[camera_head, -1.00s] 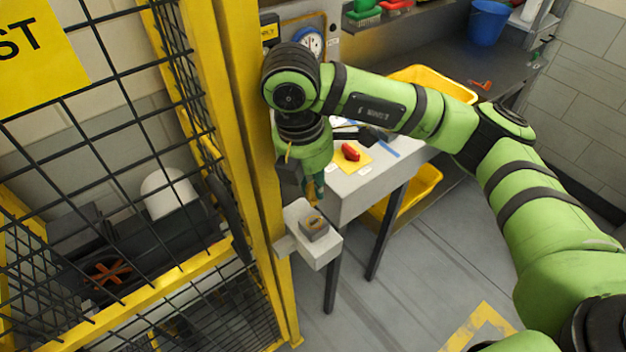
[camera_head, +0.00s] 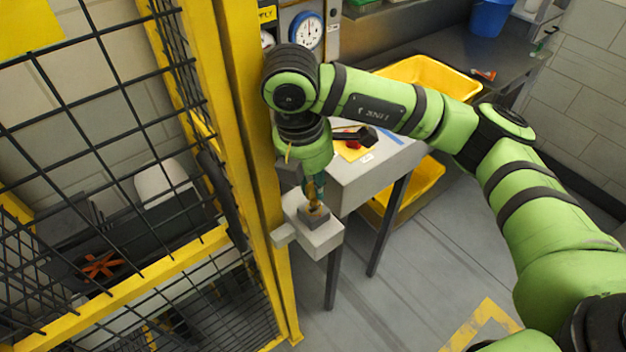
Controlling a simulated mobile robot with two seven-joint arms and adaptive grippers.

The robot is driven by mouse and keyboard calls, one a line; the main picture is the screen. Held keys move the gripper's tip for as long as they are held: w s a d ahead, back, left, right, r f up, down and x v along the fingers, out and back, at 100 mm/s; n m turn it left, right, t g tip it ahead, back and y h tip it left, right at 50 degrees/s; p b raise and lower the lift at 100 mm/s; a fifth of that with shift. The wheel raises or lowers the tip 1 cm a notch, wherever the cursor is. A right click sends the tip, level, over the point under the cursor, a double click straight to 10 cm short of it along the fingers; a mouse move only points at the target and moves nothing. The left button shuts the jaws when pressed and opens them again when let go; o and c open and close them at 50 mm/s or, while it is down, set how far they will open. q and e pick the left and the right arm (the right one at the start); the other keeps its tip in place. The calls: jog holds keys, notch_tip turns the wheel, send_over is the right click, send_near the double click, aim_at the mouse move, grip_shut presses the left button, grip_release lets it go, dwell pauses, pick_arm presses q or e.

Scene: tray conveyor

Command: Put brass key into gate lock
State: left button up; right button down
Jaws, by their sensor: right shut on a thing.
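The gate lock (camera_head: 319,236) is a pale grey box on a bracket at the yellow gate post, with a darker raised block on top. My right gripper (camera_head: 314,193) points down just above that block. It is shut on the brass key (camera_head: 315,205), which shows as a small gold piece between the fingertips and the block. The key's lower end meets the block's top in the picture; I cannot tell whether it is inside the slot. My left gripper is not in view.
The yellow post (camera_head: 255,150) and black mesh fence stand close left of the lock. A grey table (camera_head: 375,175) with a red thing and a black tool on it is behind. A yellow bin (camera_head: 430,75) sits on the back counter. The floor at right is clear.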

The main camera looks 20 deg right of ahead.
aim_at(313, 194)
jog(key=shift+b, duration=0.5)
dwell(1.2)
jog(key=shift+f+b, duration=1.85)
jog(key=c, duration=1.2)
grip_release()
jog(key=shift+r, duration=0.1)
jog(key=shift+o, duration=0.2)
jog(key=shift+r, duration=0.2)
notch_tip(313, 194, up, 10)
jog(key=shift+f, duration=0.2)
